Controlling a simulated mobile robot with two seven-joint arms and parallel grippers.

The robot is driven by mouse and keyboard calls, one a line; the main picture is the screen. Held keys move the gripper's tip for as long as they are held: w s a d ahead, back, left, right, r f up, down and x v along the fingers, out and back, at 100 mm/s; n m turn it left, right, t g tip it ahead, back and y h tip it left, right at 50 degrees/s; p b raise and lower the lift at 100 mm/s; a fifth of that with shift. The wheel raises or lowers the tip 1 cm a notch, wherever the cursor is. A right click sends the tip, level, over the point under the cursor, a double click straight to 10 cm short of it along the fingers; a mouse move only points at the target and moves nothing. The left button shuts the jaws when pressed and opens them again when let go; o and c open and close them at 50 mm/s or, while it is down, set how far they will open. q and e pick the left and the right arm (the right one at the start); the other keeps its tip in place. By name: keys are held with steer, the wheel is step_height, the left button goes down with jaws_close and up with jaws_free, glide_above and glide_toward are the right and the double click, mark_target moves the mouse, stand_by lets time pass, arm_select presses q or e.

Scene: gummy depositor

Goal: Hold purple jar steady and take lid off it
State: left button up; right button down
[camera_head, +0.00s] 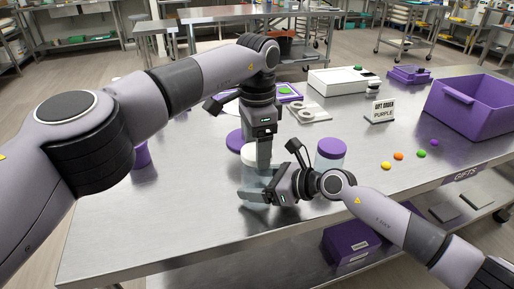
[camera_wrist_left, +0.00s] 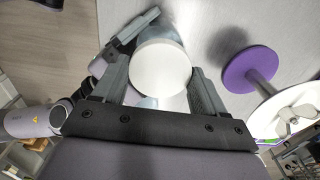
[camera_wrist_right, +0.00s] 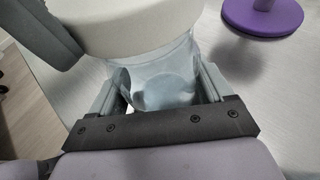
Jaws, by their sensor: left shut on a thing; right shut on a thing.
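A clear jar (camera_head: 258,180) with a white lid (camera_head: 249,155) stands near the middle of the steel table. My left gripper (camera_head: 262,162) comes from above and is shut on the white lid, one finger on each side, as the left wrist view shows the lid (camera_wrist_left: 160,75). My right gripper (camera_head: 265,190) is shut around the clear jar body (camera_wrist_right: 165,75) from the side, below the lid (camera_wrist_right: 115,22). I cannot tell whether lid and jar are still joined. Another clear jar with a purple lid (camera_head: 331,148) stands to the right, apart from both grippers.
A purple round stand (camera_wrist_left: 250,70) is beside the held jar. A purple bin (camera_head: 475,105), a sign reading PURPLE (camera_head: 382,112) and a white scale-like box (camera_head: 340,80) are farther back. Several coloured candies (camera_head: 398,156) lie at right. The table's front left is clear.

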arm_select(q)
steer(key=shift+r, duration=0.1)
steer(key=shift+r, duration=2)
arm_select(e)
jaws_free()
